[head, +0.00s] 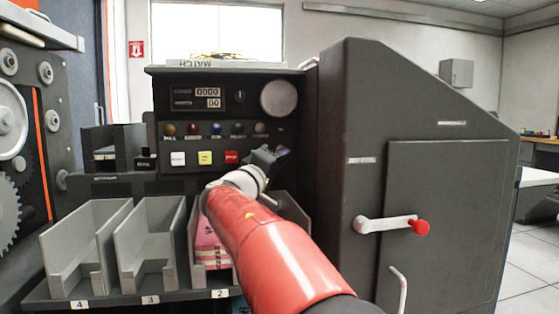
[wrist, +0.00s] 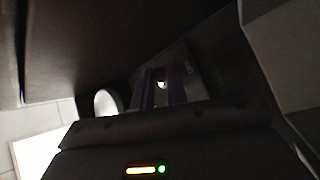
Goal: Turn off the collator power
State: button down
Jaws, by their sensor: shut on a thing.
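The collator's dark control panel (head: 222,120) faces me in the head view, with two counters reading 0000 and 00, a row of small lamps and white, yellow and red buttons. My gripper (head: 268,158) is at the panel's lower right, right of the red button (head: 232,157). In the wrist view my gripper (wrist: 163,92) has its two fingers close together around a small bright-tipped part, which looks like the power switch (wrist: 161,84). The fingers and arm hide most of this switch in the head view, so I cannot tell its position.
Grey card bins (head: 87,245) stand below the panel, and pink cards (head: 208,245) lie in the bin behind my arm. A tall dark cabinet (head: 345,120) is close on the right, with a red-knobbed lever (head: 385,224). Dark machinery with gears (head: 12,200) stands at the left.

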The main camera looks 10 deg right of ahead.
jog(key=c, duration=1.8)
grip_release()
jog(key=shift+o, duration=0.2)
